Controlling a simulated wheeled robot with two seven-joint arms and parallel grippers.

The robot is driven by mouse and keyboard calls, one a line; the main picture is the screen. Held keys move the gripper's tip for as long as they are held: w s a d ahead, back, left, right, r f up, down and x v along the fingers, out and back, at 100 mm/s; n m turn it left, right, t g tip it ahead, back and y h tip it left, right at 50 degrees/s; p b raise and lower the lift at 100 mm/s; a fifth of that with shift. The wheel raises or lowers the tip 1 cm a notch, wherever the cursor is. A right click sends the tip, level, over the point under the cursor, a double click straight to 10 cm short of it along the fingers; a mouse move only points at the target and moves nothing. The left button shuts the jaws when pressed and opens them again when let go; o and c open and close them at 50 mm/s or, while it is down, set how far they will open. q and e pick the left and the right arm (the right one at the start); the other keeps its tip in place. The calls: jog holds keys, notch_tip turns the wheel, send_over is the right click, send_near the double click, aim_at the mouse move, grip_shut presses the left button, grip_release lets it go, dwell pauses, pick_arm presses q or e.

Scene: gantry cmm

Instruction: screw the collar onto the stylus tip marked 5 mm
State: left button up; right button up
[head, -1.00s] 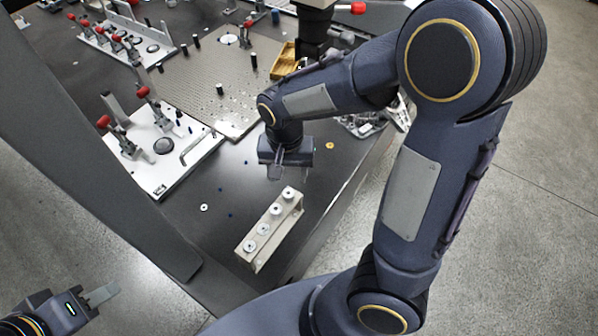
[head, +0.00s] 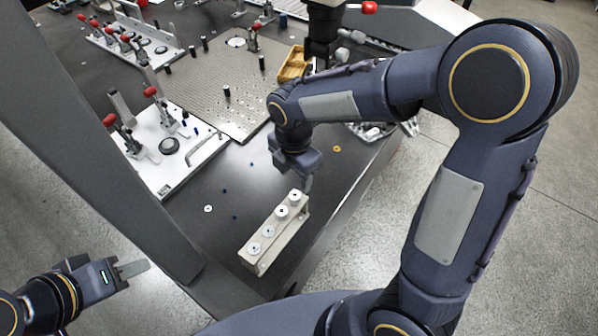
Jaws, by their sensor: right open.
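A beige rack (head: 274,238) stands near the table's front edge and holds several pale round pieces in a row on its top. I cannot read any 5 mm marking at this size. My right gripper (head: 307,184) is open, pointing down close to the rack's far end; I cannot tell if it touches the far round piece (head: 296,195). A white ring (head: 208,208) lies flat on the table left of the rack, and a yellow ring (head: 337,149) lies right of my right gripper; I cannot tell which is the collar. My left gripper (head: 134,268) is at lower left, away from the table; its finger gap is unclear.
A perforated plate (head: 215,90) with black pegs lies further back. A white fixture plate (head: 178,172) with red-handled clamps is at left. A wooden tray (head: 292,64) sits by the dark vertical column (head: 323,35). The dark table is mostly clear around the rack.

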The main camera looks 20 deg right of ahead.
aim_at(295, 195)
notch_tip(295, 195, down, 7)
jog(key=shift+f, duration=0.1)
dwell(0.3)
jog(key=c, duration=1)
jog(key=m, duration=0.6)
jog(key=shift+m+b, duration=0.4)
jog(key=o, duration=1)
jog(key=shift+w, duration=0.1)
